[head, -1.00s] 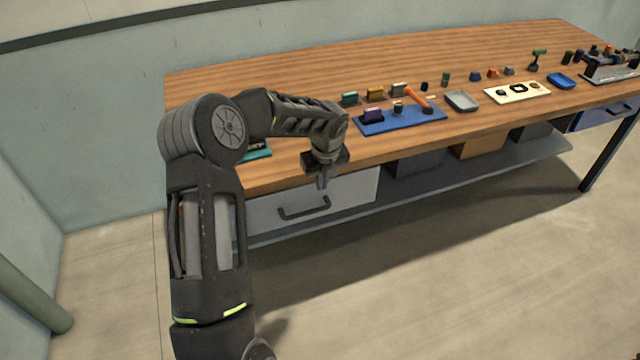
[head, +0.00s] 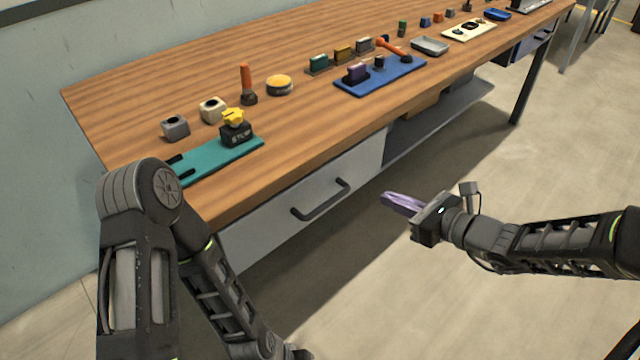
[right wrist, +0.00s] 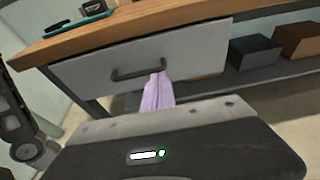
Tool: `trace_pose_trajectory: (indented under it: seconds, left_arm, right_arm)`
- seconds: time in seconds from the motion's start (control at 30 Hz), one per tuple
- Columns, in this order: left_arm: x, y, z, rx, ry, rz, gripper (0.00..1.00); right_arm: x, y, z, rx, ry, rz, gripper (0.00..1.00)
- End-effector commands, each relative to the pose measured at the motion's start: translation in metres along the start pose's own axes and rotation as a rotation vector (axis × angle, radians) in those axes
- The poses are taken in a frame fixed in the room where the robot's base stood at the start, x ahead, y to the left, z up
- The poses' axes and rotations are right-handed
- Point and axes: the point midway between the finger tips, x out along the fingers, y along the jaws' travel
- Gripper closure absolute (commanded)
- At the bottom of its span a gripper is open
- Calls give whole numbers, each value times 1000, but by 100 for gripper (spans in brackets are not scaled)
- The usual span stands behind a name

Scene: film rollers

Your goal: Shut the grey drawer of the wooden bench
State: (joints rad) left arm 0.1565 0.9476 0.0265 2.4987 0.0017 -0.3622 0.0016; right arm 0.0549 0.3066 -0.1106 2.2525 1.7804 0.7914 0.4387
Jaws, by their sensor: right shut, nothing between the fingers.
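The wooden bench (head: 300,105) carries a grey drawer (head: 275,235) under its near left end. The drawer has a dark bar handle (head: 322,200). Its front sits close below the bench top's edge, and I cannot tell whether it is fully in. My right gripper (head: 385,198) is shut and empty, its purple fingers pointing left toward the drawer front, apart from it to the right of the handle. In the right wrist view the fingers (right wrist: 158,90) overlap the handle (right wrist: 138,72) in the picture. My left arm hangs at the left, its gripper out of frame.
A teal board (head: 215,158) with a black block lies on the bench above the drawer. A blue board (head: 385,78) and several small items stand farther back. Below are a lower shelf (head: 440,120) and boxes (right wrist: 255,50). The floor before the bench is clear.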

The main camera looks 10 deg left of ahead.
Motion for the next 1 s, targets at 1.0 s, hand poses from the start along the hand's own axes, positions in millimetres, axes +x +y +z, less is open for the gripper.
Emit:
trace_pose_trajectory:
  seconds: [1.0]
  left_arm:
    - [14, -5, -2, 4, 1, 2, 100]
  right_arm:
    - [113, 2, 1, -5, 6, 6, 100]
